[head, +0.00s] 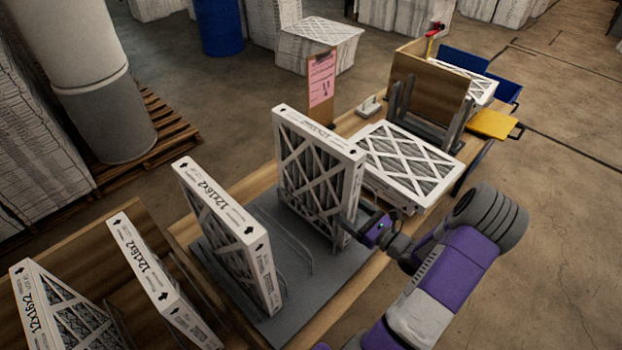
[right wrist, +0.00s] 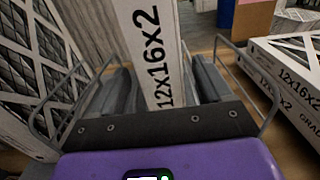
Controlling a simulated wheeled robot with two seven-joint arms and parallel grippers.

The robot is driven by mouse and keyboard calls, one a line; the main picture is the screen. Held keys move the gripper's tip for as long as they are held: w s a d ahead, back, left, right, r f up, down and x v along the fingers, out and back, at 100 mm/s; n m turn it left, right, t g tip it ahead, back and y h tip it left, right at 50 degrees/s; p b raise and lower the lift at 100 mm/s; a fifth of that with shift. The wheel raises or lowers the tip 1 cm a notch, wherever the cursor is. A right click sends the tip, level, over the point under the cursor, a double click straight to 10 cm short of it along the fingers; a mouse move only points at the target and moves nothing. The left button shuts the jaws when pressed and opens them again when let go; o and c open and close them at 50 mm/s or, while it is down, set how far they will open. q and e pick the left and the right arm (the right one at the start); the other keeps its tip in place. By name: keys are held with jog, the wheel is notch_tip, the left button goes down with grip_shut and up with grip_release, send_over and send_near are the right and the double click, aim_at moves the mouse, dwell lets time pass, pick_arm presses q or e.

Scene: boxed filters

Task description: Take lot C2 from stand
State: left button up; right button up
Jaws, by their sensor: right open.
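A grey stand (head: 325,268) with wire dividers holds two white-framed filters on edge. The far filter (head: 318,172) stands upright, with a lattice face; the near filter (head: 225,228) stands to its left, marked 12x16x2. My right gripper (head: 354,226) is at the far filter's right-hand edge in the head view. In the right wrist view its open fingers (right wrist: 160,88) lie either side of a filter's printed edge (right wrist: 152,45). I cannot tell whether they touch it. No readable C2 mark shows. My left gripper is not in view.
Flat filters (head: 408,160) lie stacked right of the stand. A pink sheet on a clipboard (head: 321,82) stands behind. More filters (head: 160,285) stand at the lower left. A wooden box (head: 428,85), blue bins and a yellow tray (head: 494,124) are at the far end.

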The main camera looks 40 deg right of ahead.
jog(key=shift+w+r, duration=0.15)
jog(key=shift+w, duration=0.35)
jog(key=w, duration=0.4)
jog(key=shift+w+a+r, duration=0.1)
jog(key=shift+a+r, duration=0.05)
jog(key=shift+c, duration=0.3)
